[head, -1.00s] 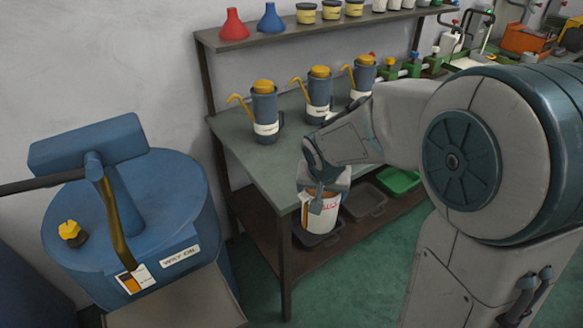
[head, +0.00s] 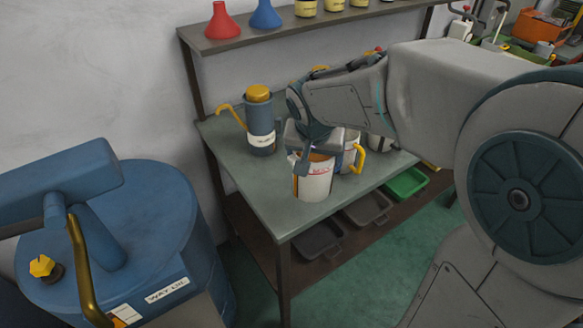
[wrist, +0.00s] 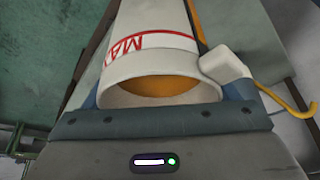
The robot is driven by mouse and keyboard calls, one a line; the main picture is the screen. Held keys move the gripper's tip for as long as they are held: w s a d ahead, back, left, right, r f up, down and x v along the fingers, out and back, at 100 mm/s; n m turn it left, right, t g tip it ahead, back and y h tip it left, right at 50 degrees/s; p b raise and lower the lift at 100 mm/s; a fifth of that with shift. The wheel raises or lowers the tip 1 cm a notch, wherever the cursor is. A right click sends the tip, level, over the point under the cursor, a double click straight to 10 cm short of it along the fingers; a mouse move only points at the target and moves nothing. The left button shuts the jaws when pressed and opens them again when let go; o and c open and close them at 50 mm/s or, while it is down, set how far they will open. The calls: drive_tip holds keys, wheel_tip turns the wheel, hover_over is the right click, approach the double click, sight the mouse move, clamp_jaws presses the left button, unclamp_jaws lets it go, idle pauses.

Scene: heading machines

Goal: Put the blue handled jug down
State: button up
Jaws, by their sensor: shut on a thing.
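My gripper (head: 306,160) is shut on a white jug (head: 317,184) with red markings. The jug is upright, over the front part of the green-grey bench top (head: 265,205). I cannot tell whether its base touches the top. In the wrist view the jug (wrist: 150,62) is between the jaws, its mouth facing the camera and orange-brown inside. Its handle and the handle's colour are not clear. Another white jug (head: 349,158) with a yellow handle (head: 361,157) stands just behind it to the right, partly hidden.
A blue-grey can (head: 260,118) with a yellow cap stands at the back left of the bench. Lower-shelf trays (head: 318,238) sit below. A blue drum (head: 150,225) stands left. The bench's left front is clear.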

drive_tip(key=w+a+f+p, duration=0.2)
drive_tip(key=w+a+f, duration=0.3)
drive_tip(key=w+f, duration=0.4)
drive_tip(key=shift+w+f+p, duration=0.2)
drive_tip(key=shift+f+p, duration=0.1)
drive_tip(key=shift+f, duration=0.4)
drive_tip(key=shift+f, duration=0.2)
drive_tip(key=o, duration=1.1)
drive_tip(key=shift+r, duration=0.15)
drive_tip(key=b+v, duration=0.1)
drive_tip(key=v, duration=1.1)
